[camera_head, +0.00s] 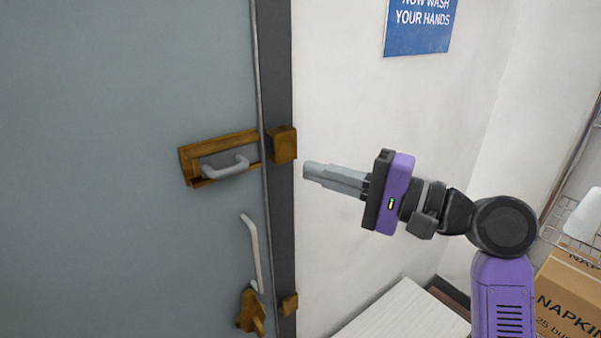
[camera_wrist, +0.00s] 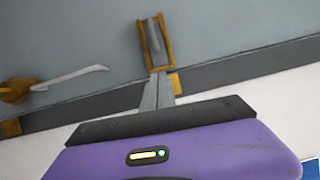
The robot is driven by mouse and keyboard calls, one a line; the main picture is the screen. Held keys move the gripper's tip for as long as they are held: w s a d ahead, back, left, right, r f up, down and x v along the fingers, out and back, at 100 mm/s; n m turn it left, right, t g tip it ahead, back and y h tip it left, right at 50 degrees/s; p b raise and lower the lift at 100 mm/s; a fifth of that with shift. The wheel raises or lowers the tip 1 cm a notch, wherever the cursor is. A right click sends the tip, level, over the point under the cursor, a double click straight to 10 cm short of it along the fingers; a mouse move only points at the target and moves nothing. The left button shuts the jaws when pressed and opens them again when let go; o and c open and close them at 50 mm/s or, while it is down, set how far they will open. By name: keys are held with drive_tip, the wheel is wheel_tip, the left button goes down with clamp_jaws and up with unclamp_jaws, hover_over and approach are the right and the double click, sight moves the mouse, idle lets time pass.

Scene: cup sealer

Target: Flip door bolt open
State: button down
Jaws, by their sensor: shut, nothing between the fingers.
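The door bolt (camera_head: 222,167) is a brass-coloured housing with a curved grey handle, mounted near the right edge of the grey door (camera_head: 110,230). Its brass keeper block (camera_head: 284,144) sits on the dark door frame, close against the bolt's right end. My gripper (camera_head: 308,171) is shut and empty, pointing left, just right of the keeper and slightly below it in the head view. In the wrist view the tips of my gripper (camera_wrist: 160,75) overlap the near end of the bolt (camera_wrist: 152,35). I cannot tell whether they touch it.
A grey lever with a brass base (camera_head: 250,312) is lower on the door, with a small brass block (camera_head: 290,304) on the frame. A white wall with a blue sign (camera_head: 419,30) stands right. A white surface (camera_head: 410,318) and napkin box (camera_head: 568,300) are lower right.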

drive_tip(key=shift+b+v, duration=0.55)
drive_tip(key=shift+v, duration=2)
drive_tip(key=shift+s, duration=0.1)
